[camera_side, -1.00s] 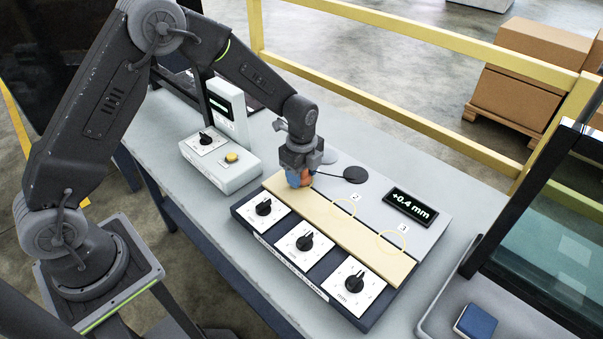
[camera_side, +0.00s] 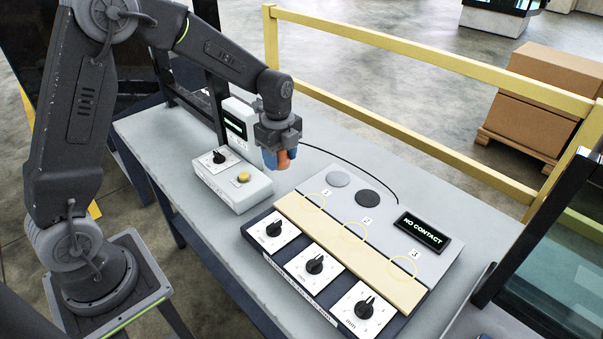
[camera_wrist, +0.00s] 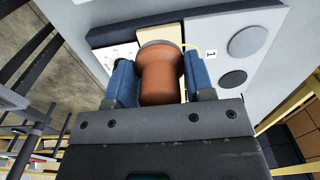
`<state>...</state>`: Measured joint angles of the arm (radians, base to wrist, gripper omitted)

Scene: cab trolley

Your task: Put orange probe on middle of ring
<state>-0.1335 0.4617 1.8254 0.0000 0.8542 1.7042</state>
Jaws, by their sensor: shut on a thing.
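My gripper (camera_side: 276,157) is shut on the orange probe (camera_wrist: 160,78); in the wrist view its blue fingers lie on both sides of it. In the side view the probe (camera_side: 284,160) is mostly hidden by the fingers. It hangs above the bench, apart from the panel, to the upper left of ring 1. Yellow rings mark the beige strip: ring 1 (camera_side: 325,204), ring 2 (camera_side: 364,233) and ring 3 (camera_side: 416,268). The display (camera_side: 422,233) reads "NO CONTACT".
Three dials, one being the middle dial (camera_side: 315,265), line the panel's front. Two round discs, grey (camera_side: 339,180) and dark (camera_side: 367,198), lie behind the strip. A box with a yellow button (camera_side: 243,177) stands at left. A yellow rail (camera_side: 400,150) runs behind the bench.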

